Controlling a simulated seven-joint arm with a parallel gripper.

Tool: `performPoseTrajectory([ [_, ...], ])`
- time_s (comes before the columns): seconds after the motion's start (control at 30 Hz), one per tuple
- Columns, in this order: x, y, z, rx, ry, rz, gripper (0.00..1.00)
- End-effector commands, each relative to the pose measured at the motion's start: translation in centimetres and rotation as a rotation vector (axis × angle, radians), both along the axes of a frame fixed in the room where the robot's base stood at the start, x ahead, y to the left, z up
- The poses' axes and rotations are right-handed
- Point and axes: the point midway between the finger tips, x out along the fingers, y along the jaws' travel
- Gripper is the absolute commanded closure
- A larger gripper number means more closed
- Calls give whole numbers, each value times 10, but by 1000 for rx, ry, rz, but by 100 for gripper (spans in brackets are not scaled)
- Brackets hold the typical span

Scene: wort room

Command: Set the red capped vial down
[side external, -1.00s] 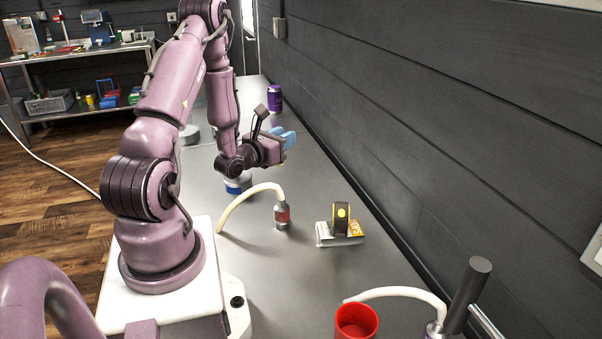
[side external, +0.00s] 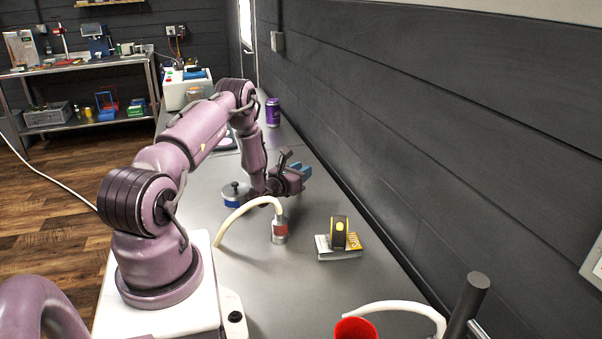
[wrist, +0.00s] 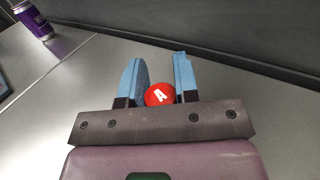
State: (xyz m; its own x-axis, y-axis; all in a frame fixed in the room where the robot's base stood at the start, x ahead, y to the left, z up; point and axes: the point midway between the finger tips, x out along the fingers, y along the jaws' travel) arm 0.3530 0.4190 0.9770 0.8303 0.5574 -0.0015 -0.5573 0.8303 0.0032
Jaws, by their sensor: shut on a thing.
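The red capped vial (wrist: 160,95) shows in the wrist view as a round red cap with a white letter A. It sits between the two blue fingers of my gripper (wrist: 157,70), close to the palm, and the gripper is shut on it. The vial's body is hidden below the cap. In the side view my gripper (side external: 303,172) is low over the grey bench (side external: 300,290), on the wall side. The vial cannot be made out there, and I cannot tell whether it touches the bench.
A purple can (side external: 272,112) stands farther back, also in the wrist view (wrist: 33,18). A blue-rimmed round dish (side external: 236,197) and a hosed bottle (side external: 279,232) are near my gripper. A book with a yellow-black device (side external: 339,236) and a red cup (side external: 356,329) are nearer the camera.

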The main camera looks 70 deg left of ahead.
Motion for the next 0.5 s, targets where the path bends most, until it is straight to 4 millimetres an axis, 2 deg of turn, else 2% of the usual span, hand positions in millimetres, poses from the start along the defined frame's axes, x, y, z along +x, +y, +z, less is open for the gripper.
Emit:
performPoseTrajectory([
  [0.4, 0, 0, -7, 1, -2, 0, 95],
  [0.43, 0, 0, -8, 1, -2, 0, 70],
  [0.5, 0, 0, -7, 1, -2, -1, 53],
])
